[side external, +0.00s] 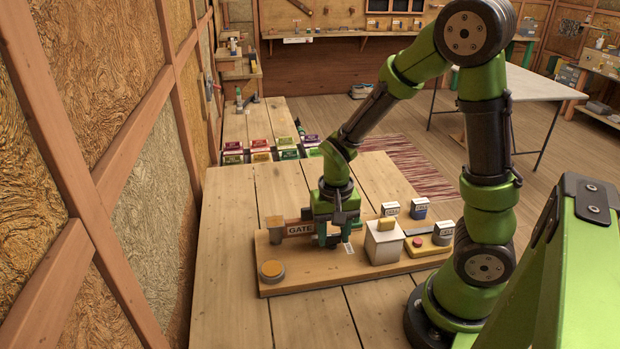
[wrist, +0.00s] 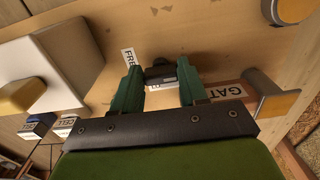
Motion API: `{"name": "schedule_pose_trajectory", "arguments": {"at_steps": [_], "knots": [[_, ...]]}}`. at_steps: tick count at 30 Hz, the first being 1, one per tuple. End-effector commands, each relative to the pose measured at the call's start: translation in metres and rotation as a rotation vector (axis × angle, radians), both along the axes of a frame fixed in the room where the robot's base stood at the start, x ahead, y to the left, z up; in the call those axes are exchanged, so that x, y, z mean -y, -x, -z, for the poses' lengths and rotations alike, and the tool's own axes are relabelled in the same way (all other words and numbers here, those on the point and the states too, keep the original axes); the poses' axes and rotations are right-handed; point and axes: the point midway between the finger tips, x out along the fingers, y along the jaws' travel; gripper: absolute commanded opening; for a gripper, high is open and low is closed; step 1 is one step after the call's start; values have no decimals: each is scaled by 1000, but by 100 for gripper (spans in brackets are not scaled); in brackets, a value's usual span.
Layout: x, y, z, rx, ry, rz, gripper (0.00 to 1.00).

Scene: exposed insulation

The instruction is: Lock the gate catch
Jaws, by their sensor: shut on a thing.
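The gate (side external: 299,229) is a reddish-brown bar marked "GATE" on a wooden board (side external: 315,277); it also shows in the wrist view (wrist: 228,92). My gripper (side external: 333,240) points down at the gate's right end. In the wrist view, my gripper (wrist: 158,88) has its two green fingers on either side of a small dark and grey piece, which appears to be the gate catch (wrist: 160,74). The fingers are shut on it. A white label (wrist: 128,58), which seems to read "FREE", lies beside the left finger. My fingers partly hide the catch in the side view.
A white box with a yellow top piece (side external: 384,244) stands close to the right of my gripper. Beyond it are a yellow box with a red button (side external: 418,243) and small labelled blocks (side external: 419,209). A square-topped post (side external: 275,230) and round knob (side external: 271,271) stand left.

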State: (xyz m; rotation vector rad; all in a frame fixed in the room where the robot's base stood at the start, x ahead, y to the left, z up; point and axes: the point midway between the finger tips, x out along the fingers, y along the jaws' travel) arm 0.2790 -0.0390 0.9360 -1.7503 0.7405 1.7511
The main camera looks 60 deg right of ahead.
Motion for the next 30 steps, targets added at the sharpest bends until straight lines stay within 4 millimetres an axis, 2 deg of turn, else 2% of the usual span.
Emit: {"name": "schedule_pose_trajectory", "arguments": {"at_steps": [3,4,9,17,20,23,30], "knots": [[1,-1,-1,3,-1,8,12],[1,-1,-1,3,-1,8,46],[0,0,0,1,-1,5,68],[0,0,-1,1,-1,2,68],[0,-1,-7,4,-1,1,68],[-1,-2,-21,7,-3,1,68],[0,-2,-77,11,-2,2,68]]}}
